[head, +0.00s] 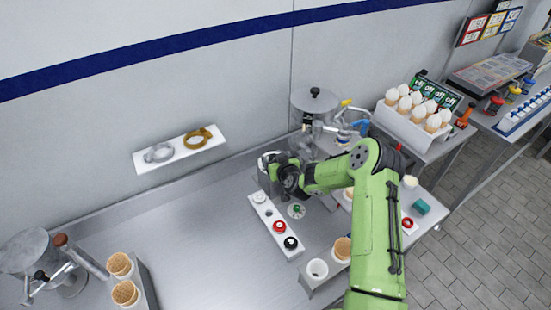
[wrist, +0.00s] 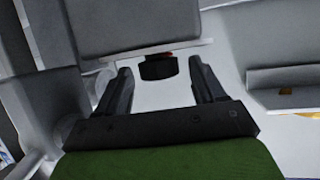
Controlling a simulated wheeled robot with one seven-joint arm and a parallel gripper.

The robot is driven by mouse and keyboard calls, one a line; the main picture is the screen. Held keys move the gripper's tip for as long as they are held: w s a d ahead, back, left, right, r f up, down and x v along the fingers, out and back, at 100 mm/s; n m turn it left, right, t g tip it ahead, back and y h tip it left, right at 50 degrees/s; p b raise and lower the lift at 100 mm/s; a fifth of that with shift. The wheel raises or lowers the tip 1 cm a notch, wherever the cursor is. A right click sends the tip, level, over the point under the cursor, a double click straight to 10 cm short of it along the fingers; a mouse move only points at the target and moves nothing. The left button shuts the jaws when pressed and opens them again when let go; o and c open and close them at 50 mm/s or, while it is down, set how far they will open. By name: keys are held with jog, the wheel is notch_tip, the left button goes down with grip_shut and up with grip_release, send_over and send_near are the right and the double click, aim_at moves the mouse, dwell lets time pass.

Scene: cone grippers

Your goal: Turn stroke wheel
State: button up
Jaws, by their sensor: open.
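My gripper (head: 278,172) is at the end of my green arm, at the back of the steel table beside a grey machine (head: 314,103) with a dark top knob. In the wrist view the two dark fingers of my gripper (wrist: 157,80) are spread apart. A short black round part (wrist: 159,68) with a bit of red shows beyond and between the fingertips; I cannot tell whether it is the stroke wheel or whether it touches the fingers. A small round disc with a green centre (head: 296,210) lies just in front of my gripper. My arm hides part of the machine.
A white strip with white, red and black knobs (head: 279,227) lies in front of my gripper. Cone holders (head: 317,268) stand near the front edge. A wall shelf (head: 180,149) holds a grey and a gold ring. The table's left-middle is clear.

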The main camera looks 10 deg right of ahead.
jog(key=shift+s, duration=0.1)
jog(key=shift+c, duration=0.2)
jog(key=c, duration=1)
jog(key=shift+m+h, duration=0.4)
jog(key=o, duration=1)
jog(key=shift+o, duration=0.2)
jog(key=a+b+v, duration=0.1)
jog(key=b+v, duration=0.1)
jog(key=v, duration=1.3)
jog(key=shift+s+d+b, duration=0.35)
jog(key=shift+d, duration=0.1)
jog(key=shift+r, duration=0.15)
